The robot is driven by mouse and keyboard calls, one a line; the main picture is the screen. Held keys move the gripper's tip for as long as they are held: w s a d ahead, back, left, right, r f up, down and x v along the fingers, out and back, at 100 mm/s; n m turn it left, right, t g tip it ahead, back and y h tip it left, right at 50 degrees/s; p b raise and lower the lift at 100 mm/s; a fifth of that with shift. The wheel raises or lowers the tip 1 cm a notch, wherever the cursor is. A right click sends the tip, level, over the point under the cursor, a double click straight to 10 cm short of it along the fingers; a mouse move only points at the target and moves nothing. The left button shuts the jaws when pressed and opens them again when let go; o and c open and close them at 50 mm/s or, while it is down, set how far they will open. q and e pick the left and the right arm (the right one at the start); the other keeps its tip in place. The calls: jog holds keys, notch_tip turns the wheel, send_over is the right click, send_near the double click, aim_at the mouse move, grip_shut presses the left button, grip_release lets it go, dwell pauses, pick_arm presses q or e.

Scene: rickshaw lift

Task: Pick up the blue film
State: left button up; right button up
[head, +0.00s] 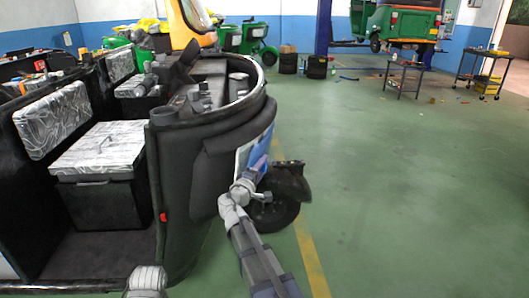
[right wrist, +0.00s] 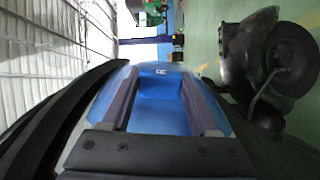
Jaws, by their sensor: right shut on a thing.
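The blue film (head: 262,148) shows in the head view as a blue and whitish sheet at the front right side of the black rickshaw body (head: 185,190). My right gripper (head: 246,182) is at the film's lower edge. In the right wrist view the blue film (right wrist: 158,118) fills the space between and around the two dark fingers of my right gripper (right wrist: 160,76), which is shut on it. Where the film meets the rickshaw body is partly hidden. My left gripper does not show; only a grey arm part is at the bottom edge.
The rickshaw's front wheel (head: 275,212) is right beside my right gripper. Wrapped seats (head: 100,150) lie inside the vehicle at left. Small tables (head: 403,78) and a raised green vehicle (head: 412,22) stand at the back right. The green floor at right is mostly clear.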

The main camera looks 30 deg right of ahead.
grip_shut()
pick_arm(q)
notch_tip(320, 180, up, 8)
jog(key=p, duration=0.8)
pick_arm(e)
jog(key=s+a+r, duration=0.2)
jog(key=s+r, duration=0.2)
jog(key=s, duration=0.2)
jog(key=s+a+r, duration=0.3)
jog(key=s+r, duration=0.1)
jog(key=s, duration=0.3)
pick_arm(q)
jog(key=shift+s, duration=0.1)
pick_arm(e)
jog(key=shift+s, duration=0.1)
